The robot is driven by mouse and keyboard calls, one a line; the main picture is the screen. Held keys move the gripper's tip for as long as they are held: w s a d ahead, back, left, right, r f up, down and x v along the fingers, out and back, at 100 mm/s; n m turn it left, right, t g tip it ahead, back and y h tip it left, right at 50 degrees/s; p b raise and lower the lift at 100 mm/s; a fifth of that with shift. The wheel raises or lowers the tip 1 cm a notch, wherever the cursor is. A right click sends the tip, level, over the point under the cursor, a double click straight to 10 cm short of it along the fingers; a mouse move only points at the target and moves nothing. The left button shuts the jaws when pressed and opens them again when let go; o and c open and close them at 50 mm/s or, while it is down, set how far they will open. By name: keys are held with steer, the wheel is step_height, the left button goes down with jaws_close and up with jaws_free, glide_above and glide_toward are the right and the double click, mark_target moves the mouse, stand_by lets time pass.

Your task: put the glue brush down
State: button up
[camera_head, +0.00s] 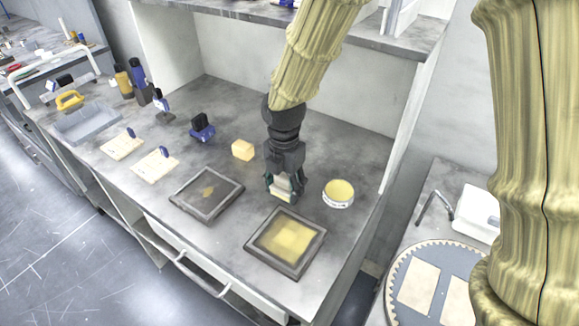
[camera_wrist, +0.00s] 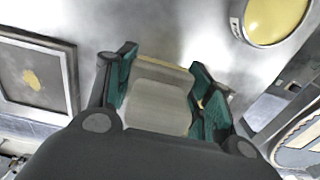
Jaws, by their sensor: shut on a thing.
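My gripper (camera_head: 283,192) points down over the workbench, between the two dark-framed platens and the round pot. Its fingers are shut on the glue brush, whose pale block-like part (camera_wrist: 158,95) shows between the green finger pads in the wrist view. In the head view only a small whitish bit of the brush (camera_head: 286,186) shows between the fingers. I cannot tell whether the brush touches the bench. The white round pot of yellow glue (camera_head: 338,193) stands just right of my gripper; it also shows at upper right in the wrist view (camera_wrist: 275,20).
A framed platen with a small yellow spot (camera_head: 190,204) lies left, and one with a broad yellow patch (camera_head: 265,259) lies in front. Bare bench lies behind my gripper.

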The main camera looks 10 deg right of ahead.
steer(key=w, duration=0.2)
steer(key=w+d+p, duration=0.1)
steer(key=w, duration=0.1)
steer(key=w+d+f, duration=0.1)
steer(key=w, duration=0.2)
steer(key=shift+d, duration=0.1)
steer(key=shift+w+d+p, duration=0.2)
steer(key=shift+w+p, duration=0.05)
steer(key=shift+w, duration=0.25)
steer(key=shift+w+d+p, duration=0.2)
steer(key=shift+w, duration=0.25)
steer(key=shift+w+d, duration=0.2)
steer(key=shift+w, duration=0.45)
steer(key=shift+s+f+p, duration=0.2)
steer(key=shift+f+p, duration=0.25)
steer(key=shift+f, duration=0.25)
steer(key=shift+a+f+p, duration=0.1)
steer(key=shift+f+p, duration=0.6)
steer(key=shift+f, duration=0.2)
steer(key=shift+f, duration=0.55)
steer(key=o, duration=1.3)
steer(key=shift+f, duration=0.1)
steer(key=shift+b, duration=0.35)
